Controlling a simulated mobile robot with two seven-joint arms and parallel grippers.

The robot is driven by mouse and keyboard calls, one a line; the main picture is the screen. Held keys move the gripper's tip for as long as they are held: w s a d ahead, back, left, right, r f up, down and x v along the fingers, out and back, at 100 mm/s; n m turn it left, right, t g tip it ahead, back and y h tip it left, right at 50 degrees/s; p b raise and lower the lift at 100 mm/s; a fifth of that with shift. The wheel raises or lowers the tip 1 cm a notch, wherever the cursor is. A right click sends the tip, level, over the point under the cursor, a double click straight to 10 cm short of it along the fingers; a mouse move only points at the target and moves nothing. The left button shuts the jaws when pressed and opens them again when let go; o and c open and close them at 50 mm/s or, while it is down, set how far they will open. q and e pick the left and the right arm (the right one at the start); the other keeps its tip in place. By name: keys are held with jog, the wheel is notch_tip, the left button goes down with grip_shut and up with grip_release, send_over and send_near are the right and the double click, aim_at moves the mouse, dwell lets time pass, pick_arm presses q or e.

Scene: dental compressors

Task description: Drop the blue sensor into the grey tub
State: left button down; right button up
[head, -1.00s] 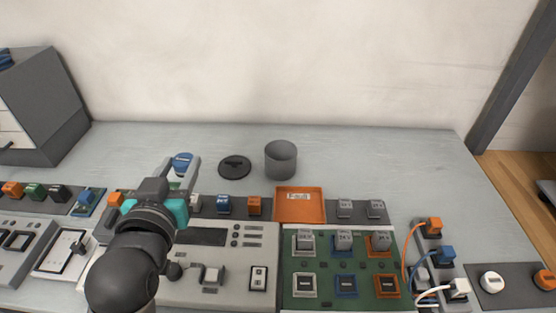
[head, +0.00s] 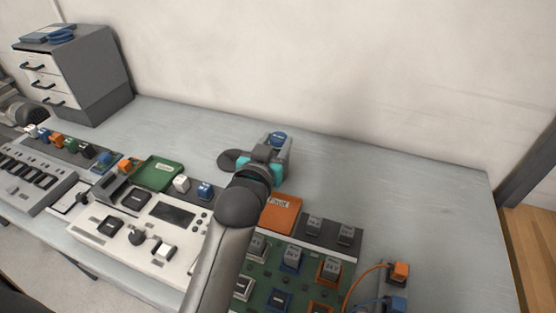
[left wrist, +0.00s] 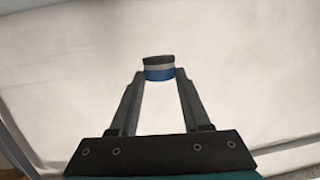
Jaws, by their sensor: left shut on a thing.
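In the left wrist view the sensor (left wrist: 159,73) is blue with a pale band and a dark end, held at the tips of both fingers. The gripper is just right of the round dark lid (head: 230,160) on the bench. I cannot make out the grey tub now; my gripper covers the area right of the lid. My right gripper is not in view.
A green board (head: 260,272) with several blocks is in front. A grey drawer cabinet (head: 105,75) stands at left.

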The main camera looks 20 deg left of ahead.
pick_arm(q)
jog(key=shift+n+y, duration=0.6)
jog(key=shift+y, duration=0.1)
jog(key=w+a+f, duration=0.1)
jog(key=w+a+p, duration=0.1)
jog(key=w+a, duration=0.1)
jog(key=w+a+f, duration=0.1)
jog(key=shift+w+a+f+p, duration=0.2)
jog(key=shift+a+f+p, duration=0.1)
jog(key=shift+f, duration=0.05)
jog(key=f+b, duration=0.6)
jog(key=f, duration=0.1)
jog(key=shift+w+a+b, duration=0.4)
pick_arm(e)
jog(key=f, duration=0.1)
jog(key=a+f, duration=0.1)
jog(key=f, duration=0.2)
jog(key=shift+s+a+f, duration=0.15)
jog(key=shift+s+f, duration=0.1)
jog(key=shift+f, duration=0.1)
pick_arm(q)
jog(key=shift+c, duration=1.4)
grip_release()
